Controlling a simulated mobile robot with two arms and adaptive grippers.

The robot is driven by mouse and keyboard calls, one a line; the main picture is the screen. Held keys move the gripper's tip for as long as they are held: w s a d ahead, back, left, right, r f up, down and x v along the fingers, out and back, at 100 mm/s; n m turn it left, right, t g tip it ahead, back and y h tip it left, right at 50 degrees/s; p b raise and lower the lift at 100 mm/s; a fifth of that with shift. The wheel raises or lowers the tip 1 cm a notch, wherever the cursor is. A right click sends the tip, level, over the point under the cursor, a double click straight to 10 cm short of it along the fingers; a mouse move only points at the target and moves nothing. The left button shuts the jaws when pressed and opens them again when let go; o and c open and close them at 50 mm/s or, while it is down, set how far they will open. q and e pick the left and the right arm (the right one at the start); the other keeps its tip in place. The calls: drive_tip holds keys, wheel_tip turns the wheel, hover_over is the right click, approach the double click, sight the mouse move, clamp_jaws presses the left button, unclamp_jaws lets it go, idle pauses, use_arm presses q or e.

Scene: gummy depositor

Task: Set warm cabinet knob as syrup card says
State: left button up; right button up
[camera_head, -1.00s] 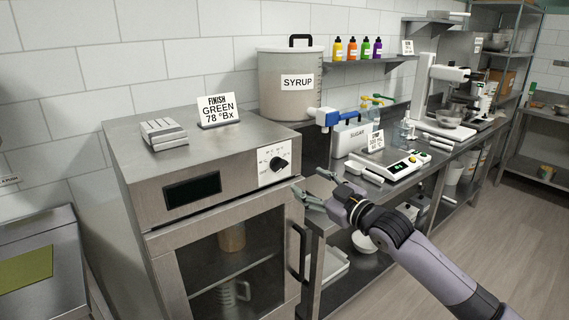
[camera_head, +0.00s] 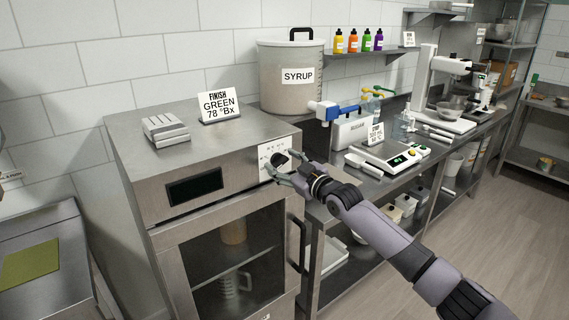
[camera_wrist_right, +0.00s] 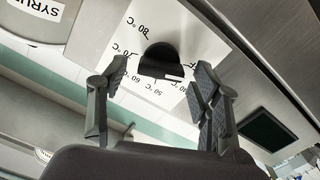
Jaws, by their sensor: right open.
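The warm cabinet (camera_head: 150,165) stands at the left with a dark display and a white dial plate (camera_head: 266,152). Its black knob (camera_head: 280,158) is partly hidden by my right gripper (camera_head: 282,174). In the right wrist view the knob (camera_wrist_right: 161,60) lies between and beyond the open fingers (camera_wrist_right: 160,100); contact is not visible. Labels 80, 70, 60 and 50 °C surround it.
A syrup pot (camera_head: 290,90) with a blue tap stands behind the cabinet's right side. A finish card (camera_head: 219,105) reads GREEN 78 °Bx. The cabinet's door handle (camera_head: 297,242) is below my gripper. A scale (camera_head: 388,158) sits on the bench at right.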

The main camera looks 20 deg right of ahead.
drive_tip(key=shift+c, duration=0.4)
drive_tip(key=c, duration=1.1)
